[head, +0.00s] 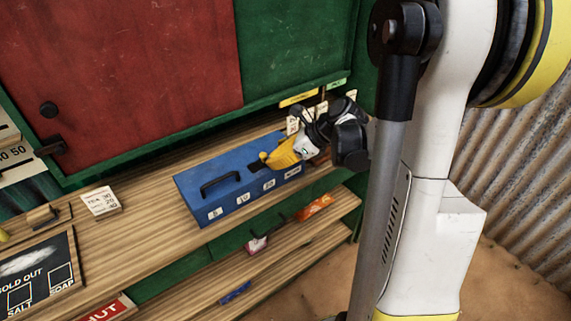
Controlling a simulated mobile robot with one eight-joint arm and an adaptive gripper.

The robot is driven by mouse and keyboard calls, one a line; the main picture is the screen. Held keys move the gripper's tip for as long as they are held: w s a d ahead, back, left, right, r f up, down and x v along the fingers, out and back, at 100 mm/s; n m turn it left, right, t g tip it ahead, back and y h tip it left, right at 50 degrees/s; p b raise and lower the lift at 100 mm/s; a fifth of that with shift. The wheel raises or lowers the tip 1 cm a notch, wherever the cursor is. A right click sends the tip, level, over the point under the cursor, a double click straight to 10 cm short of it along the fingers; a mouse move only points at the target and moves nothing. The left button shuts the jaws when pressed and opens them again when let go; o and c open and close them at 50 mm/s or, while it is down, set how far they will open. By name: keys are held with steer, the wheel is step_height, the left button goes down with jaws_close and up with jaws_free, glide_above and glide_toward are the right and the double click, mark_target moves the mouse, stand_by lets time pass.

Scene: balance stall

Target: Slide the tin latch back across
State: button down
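The blue tin (196,189) lies on the wooden counter in the head view, with a black handle on its top and small number labels along its front. A small dark piece (257,167), perhaps the tin's latch, shows on the top right of the handle. My gripper (272,160), yellow, white and black, is low over the right part of the tin, right beside that dark piece. I cannot tell whether it touches it. The fingers are small and partly overlap, so their opening is unclear. The gripper hides the tin's far right part.
A red panel (120,70) and green panel (290,45) rise behind the counter (150,215). Small upright cards stand behind my gripper. A price card (101,201) and a sold-out board (40,275) lie left. Shelves with small items are below. My arm fills the right.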

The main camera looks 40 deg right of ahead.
mark_target(255, 170)
steer(key=shift+w+a, duration=0.1)
steer(key=shift+w, duration=0.05)
steer(key=a, duration=0.3)
steer(key=shift+a, duration=0.3)
steer(key=shift+d, duration=0.15)
